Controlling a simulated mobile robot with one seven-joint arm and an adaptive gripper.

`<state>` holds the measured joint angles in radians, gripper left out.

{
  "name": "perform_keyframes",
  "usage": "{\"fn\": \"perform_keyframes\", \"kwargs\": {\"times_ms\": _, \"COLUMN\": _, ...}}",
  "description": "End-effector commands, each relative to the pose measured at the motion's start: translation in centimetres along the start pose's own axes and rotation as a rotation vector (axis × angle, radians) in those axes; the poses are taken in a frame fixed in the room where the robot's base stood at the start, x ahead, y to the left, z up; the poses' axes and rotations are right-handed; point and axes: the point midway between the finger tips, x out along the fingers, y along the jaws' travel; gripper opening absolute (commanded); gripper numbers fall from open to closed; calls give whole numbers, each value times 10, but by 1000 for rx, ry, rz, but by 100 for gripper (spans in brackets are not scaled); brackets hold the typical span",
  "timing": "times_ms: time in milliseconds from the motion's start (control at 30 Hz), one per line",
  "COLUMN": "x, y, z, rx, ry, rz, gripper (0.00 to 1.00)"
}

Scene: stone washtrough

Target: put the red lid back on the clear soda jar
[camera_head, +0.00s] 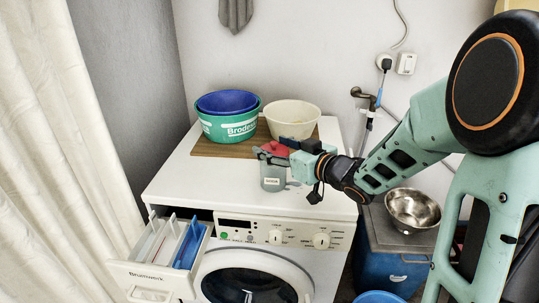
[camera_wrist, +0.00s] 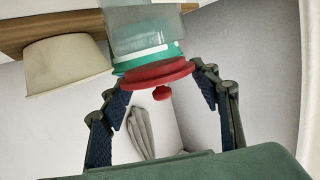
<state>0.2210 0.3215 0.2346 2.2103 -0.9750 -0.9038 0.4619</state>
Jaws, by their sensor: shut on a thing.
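The clear soda jar (camera_head: 272,184) stands upright on the white machine top, near its front edge, with a pale label on its front. My gripper (camera_head: 272,154) is at the jar's mouth, coming from the right. It is shut on the red lid (camera_head: 273,148), which is partly hidden by the fingers. In the wrist view, which is upside down, the lid (camera_wrist: 155,74) with its round knob sits between the fingertips (camera_wrist: 158,85). The clear jar (camera_wrist: 145,20) shows just beyond the lid. I cannot tell whether lid and jar touch.
Behind stand a green tub (camera_head: 228,127) with a blue bowl (camera_head: 228,101) in it and a cream bowl (camera_head: 292,118), on a wooden board (camera_head: 205,148). The detergent drawer (camera_head: 150,270) is pulled out at front left. The machine top left of the jar is clear.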

Motion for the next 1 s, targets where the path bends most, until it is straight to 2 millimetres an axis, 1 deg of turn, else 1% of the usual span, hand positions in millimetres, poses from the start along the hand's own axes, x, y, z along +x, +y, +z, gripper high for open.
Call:
{"fn": "perform_keyframes", "kwargs": {"times_ms": 33, "x": -1, "y": 2, "z": 12, "rx": 0, "ry": 1, "rz": 1, "gripper": 40}}
{"fn": "perform_keyframes", "kwargs": {"times_ms": 100, "x": -3, "y": 2, "z": 16, "rx": 0, "ry": 1, "rz": 0, "gripper": 40}}
{"fn": "perform_keyframes", "kwargs": {"times_ms": 433, "x": -4, "y": 2, "z": 17, "rx": 0, "ry": 1, "rz": -2, "gripper": 40}}
{"fn": "perform_keyframes", "kwargs": {"times_ms": 833, "x": -2, "y": 2, "z": 29, "rx": 0, "ry": 1, "rz": -2, "gripper": 40}}
{"fn": "perform_keyframes", "kwargs": {"times_ms": 867, "x": -2, "y": 2, "z": 28, "rx": 0, "ry": 1, "rz": -2, "gripper": 60}}
{"fn": "perform_keyframes", "kwargs": {"times_ms": 1000, "x": -2, "y": 2, "z": 27, "rx": 0, "ry": 1, "rz": -2, "gripper": 74}}
